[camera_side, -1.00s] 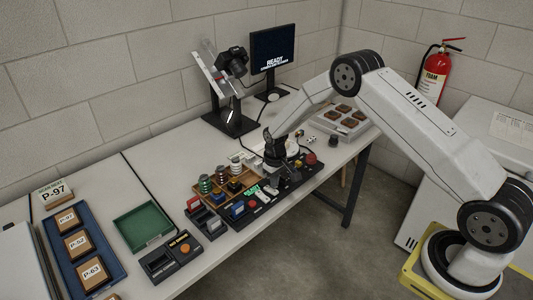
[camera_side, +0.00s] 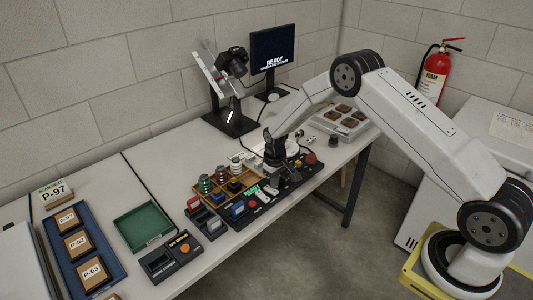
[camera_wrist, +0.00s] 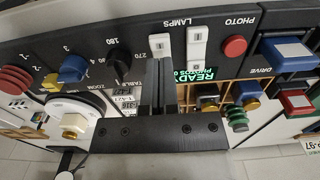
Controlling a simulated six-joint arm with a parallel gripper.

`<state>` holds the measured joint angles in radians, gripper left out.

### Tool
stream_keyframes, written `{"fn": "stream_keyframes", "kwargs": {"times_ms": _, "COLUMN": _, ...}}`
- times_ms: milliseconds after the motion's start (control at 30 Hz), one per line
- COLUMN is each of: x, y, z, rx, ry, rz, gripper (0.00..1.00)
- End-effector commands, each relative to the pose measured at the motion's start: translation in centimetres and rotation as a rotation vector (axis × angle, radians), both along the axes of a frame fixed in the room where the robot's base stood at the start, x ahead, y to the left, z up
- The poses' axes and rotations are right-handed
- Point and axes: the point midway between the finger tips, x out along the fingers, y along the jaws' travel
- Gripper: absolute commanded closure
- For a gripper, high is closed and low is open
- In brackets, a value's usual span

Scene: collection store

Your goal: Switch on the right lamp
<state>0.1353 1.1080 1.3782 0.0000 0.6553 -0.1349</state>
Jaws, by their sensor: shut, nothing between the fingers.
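Two white lamp rocker switches sit side by side on the black control panel, under an upside-down LAMPS label in the wrist view. One switch (camera_wrist: 160,43) is at picture left and the other (camera_wrist: 197,45) at picture right. The panel's lettering is inverted, so the picture-left switch is the panel's right one. My gripper (camera_wrist: 160,65) is shut and empty, its dark fingertips at the near end of that picture-left switch. I cannot tell whether they touch it. In the side view my gripper (camera_side: 272,163) is low over the panel.
A green READY display (camera_wrist: 195,75) lies beside the fingers. A green tray (camera_side: 143,227) stands farther left.

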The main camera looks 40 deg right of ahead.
Motion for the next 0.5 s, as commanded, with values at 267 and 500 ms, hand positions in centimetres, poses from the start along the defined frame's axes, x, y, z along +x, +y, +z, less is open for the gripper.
{"fn": "stream_keyframes", "kwargs": {"times_ms": 267, "x": 0.0, "y": 0.0, "z": -0.21, "rx": 0.0, "ry": 0.0, "rz": 0.0, "gripper": 1.0}}
{"fn": "stream_keyframes", "kwargs": {"times_ms": 500, "x": 0.0, "y": 0.0, "z": -0.48, "rx": 0.0, "ry": 0.0, "rz": 0.0, "gripper": 1.0}}
